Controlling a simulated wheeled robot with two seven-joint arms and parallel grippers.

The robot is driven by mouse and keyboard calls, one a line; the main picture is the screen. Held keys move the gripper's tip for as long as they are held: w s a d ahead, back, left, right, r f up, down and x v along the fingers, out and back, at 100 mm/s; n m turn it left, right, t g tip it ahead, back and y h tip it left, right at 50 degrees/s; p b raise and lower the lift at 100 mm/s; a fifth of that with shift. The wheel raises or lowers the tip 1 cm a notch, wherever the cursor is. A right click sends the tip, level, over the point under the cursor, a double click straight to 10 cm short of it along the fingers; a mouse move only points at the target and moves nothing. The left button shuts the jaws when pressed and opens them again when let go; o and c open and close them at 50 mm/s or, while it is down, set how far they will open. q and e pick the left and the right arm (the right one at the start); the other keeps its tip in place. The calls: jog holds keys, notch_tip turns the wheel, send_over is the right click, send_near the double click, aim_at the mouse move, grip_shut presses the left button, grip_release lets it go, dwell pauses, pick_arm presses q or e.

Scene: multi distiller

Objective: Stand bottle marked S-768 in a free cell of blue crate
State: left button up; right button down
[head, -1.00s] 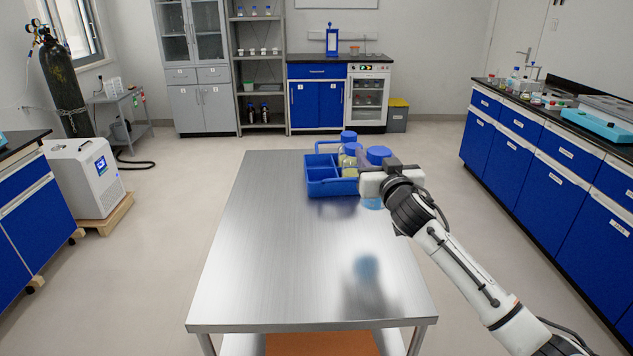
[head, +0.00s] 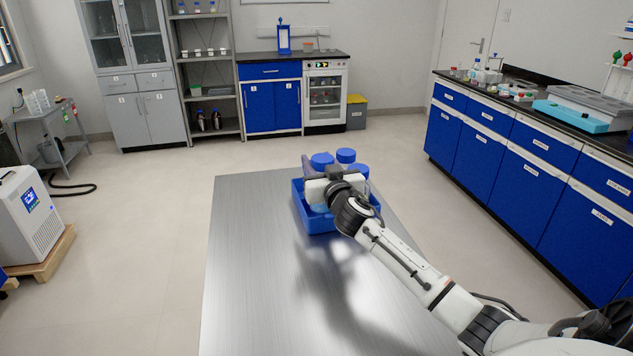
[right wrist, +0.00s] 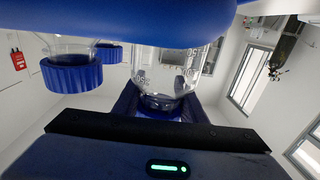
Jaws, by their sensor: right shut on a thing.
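The blue crate (head: 318,224) stands on the far part of the metal table. In the right wrist view, which is upside down, the held bottle's glass (right wrist: 165,82) is between the fingers. The blue crate wall (right wrist: 150,22) hides its lower part, so I cannot tell whether it touches the cell floor. No S-768 mark is readable. My left gripper is out of view.
Two other blue-capped bottles, one behind (head: 346,156) and one nearer (head: 357,171), stand in the crate right of the held one. The metal table (head: 250,270) is clear in front and left.

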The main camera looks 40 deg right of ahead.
jog(key=shift+w+f+b, duration=0.1)
jog(key=shift+f+b, duration=0.3)
jog(key=shift+f, duration=1.55)
jog(key=c, duration=1.1)
grip_release()
jog(key=v, duration=1.2)
jog(key=shift+a, duration=0.1)
